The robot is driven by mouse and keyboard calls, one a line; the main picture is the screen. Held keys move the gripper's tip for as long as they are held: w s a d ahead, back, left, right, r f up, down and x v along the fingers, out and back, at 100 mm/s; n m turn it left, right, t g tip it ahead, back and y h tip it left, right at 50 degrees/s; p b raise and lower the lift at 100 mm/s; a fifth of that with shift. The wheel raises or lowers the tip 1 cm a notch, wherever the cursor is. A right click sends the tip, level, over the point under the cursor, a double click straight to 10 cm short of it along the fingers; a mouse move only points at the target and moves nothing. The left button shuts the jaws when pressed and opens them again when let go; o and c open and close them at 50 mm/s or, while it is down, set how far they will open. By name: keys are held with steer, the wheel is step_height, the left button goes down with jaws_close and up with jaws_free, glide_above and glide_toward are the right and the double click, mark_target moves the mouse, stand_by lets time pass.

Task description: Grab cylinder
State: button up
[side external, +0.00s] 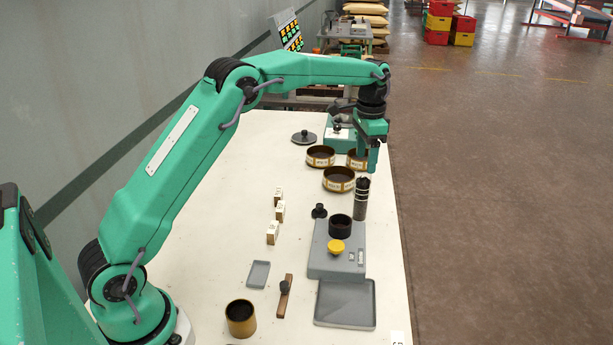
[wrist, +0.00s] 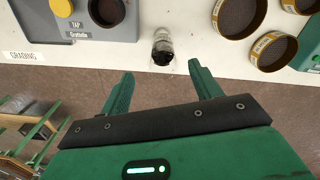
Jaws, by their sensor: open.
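A dark, narrow cylinder (side external: 361,199) stands upright on the white table near its right edge, behind the grey machine. In the wrist view the cylinder (wrist: 162,47) shows a black end and a paler, glossy body. My gripper (side external: 371,164) points down just above and slightly behind the cylinder in the side view. In the wrist view my gripper (wrist: 160,70) has its two green fingers spread wide, with nothing between them. The cylinder lies just beyond the fingertips, roughly centred on the gap. Any contact is not visible.
A grey machine (side external: 325,264) with a black cup (side external: 340,226) and a yellow knob (side external: 336,247) stands in front of the cylinder. Several round sieves (side external: 339,180) lie behind it. A small black knob (side external: 319,211) is to its left. The table edge is close on the right.

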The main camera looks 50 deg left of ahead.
mark_target(363, 184)
steer(key=shift+f, duration=2.05)
steer(key=shift+f, duration=0.1)
steer(key=shift+w+a+f, duration=0.1)
steer(key=shift+f, duration=1.15)
steer(key=shift+w+a+f, duration=0.1)
steer(key=shift+f, duration=1.15)
steer(key=shift+c, duration=0.2)
steer(key=c, duration=1.1)
